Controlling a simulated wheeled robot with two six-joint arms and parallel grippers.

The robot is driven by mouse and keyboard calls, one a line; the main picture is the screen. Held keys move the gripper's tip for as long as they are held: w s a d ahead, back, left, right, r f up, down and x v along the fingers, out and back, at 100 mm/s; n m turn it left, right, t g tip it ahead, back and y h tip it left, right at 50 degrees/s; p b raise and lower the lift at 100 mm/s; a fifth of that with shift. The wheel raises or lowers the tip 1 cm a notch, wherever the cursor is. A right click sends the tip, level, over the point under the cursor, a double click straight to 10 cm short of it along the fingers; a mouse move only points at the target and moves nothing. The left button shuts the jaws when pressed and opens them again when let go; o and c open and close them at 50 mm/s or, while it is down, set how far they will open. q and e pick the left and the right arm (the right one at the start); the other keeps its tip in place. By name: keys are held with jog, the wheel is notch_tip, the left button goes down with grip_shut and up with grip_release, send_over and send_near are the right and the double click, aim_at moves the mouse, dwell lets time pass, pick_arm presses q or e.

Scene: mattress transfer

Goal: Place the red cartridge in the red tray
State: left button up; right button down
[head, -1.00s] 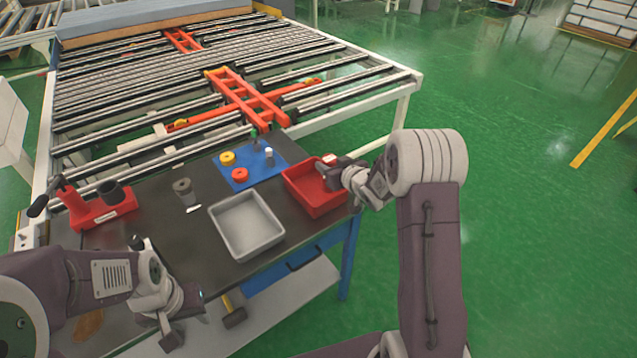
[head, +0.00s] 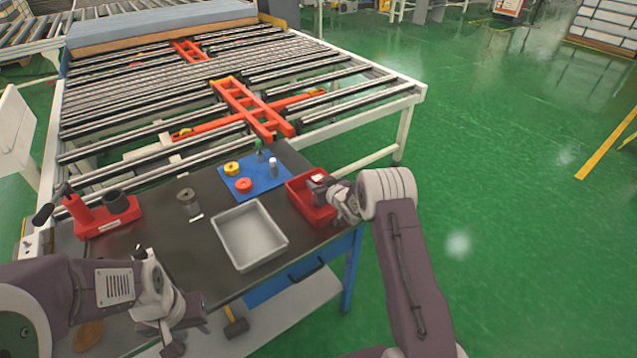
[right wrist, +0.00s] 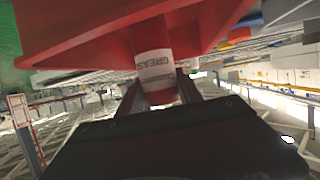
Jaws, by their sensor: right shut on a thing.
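The red tray (head: 296,197) stands at the right end of the dark workbench. My right gripper (head: 322,186) is at the tray and shut on the red cartridge (right wrist: 154,68). In the right wrist view the cartridge has a white label reading GREASE and sits between the two fingers, with the tray's red wall around and above it. In the head view only a pale bit of the cartridge (head: 318,178) shows over the tray. Whether it touches the tray floor is hidden. My left gripper (head: 187,328) is empty at the bench's front left, its fingers apart.
A grey tray (head: 273,256) stands left of the red tray. A blue mat (head: 262,184) behind holds yellow and red rings and small upright items. A red holder (head: 95,229) is at the bench's left. A roller conveyor (head: 150,120) lies behind the bench.

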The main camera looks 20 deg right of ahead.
jog(key=shift+s+f+b, duration=0.1)
jog(key=shift+f+b, duration=0.1)
jog(key=shift+b, duration=0.1)
jog(key=c, duration=0.8)
grip_release()
jog(key=shift+s+r+p, duration=0.15)
jog(key=shift+r+p, duration=0.15)
jog(key=shift+r, duration=0.05)
jog(key=v, duration=1.2)
jog(key=s+a+m+g+h, duration=0.1)
jog(key=s+g, duration=0.5)
jog(key=s, duration=0.8)
jog(key=s+a+f+m+g+h, duration=0.1)
jog(key=s+a+g, duration=0.2)
jog(key=s, duration=1.2)
jog(key=g, duration=0.3)
jog(key=shift+s+a+f, duration=0.15)
jog(key=shift+s+a, duration=0.05)
jog(key=shift+s, duration=0.1)
